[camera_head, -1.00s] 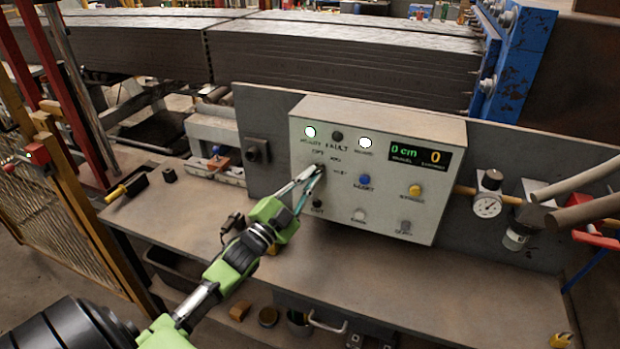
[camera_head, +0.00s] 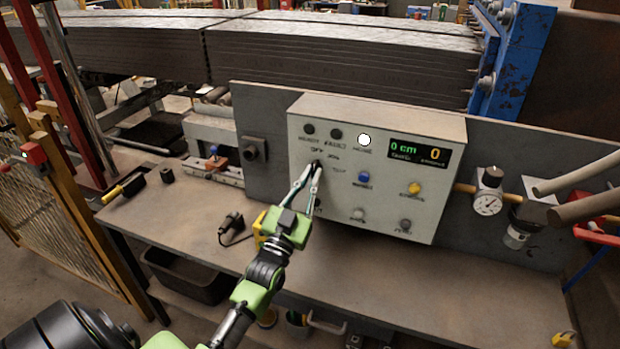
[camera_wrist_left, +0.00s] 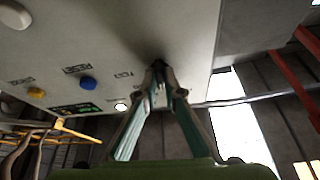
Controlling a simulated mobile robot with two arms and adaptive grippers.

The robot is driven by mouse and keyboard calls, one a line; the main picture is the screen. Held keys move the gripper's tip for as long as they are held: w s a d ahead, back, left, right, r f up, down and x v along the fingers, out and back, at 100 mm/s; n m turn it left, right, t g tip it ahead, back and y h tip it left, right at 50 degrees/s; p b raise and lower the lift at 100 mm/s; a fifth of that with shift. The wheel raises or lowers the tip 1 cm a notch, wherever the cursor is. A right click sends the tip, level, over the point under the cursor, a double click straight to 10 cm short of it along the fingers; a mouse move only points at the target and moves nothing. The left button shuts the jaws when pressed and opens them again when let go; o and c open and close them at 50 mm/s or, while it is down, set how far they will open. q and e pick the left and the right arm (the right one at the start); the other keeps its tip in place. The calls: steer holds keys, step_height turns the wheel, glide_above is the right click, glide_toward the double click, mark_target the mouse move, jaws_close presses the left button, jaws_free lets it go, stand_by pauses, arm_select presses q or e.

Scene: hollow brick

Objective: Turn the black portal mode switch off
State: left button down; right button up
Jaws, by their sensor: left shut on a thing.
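The black portal mode switch (camera_head: 316,164) is a small dark knob on the left part of the pale control box (camera_head: 375,150), near the labels OFF and JOG. My left gripper (camera_head: 313,168) reaches up to it from below and is shut on it. In the left wrist view the fingertips (camera_wrist_left: 159,70) meet at the panel face, and the knob is mostly hidden between them. I cannot read the knob's pointer position. The left lamp (camera_head: 309,129) is dark, and the right lamp (camera_head: 364,140) is lit white. My right gripper is not in view.
A gauge (camera_head: 487,204) is at the right. A black corded tool (camera_head: 231,226) lies on the bench (camera_head: 345,262), whose front middle is mostly clear.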

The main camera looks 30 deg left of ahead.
arm_select(q)
steer(key=shift+n+y, duration=0.6)
steer(key=shift+n, duration=0.6)
steer(key=c, duration=2.2)
jaws_free()
steer(key=shift+o, duration=0.2)
steer(key=shift+s+d+f, duration=0.1)
steer(key=shift+s, duration=0.05)
steer(key=v, duration=1.1)
steer(key=shift+s+d, duration=0.2)
steer(key=shift+s, duration=0.1)
steer(key=shift+f, duration=0.1)
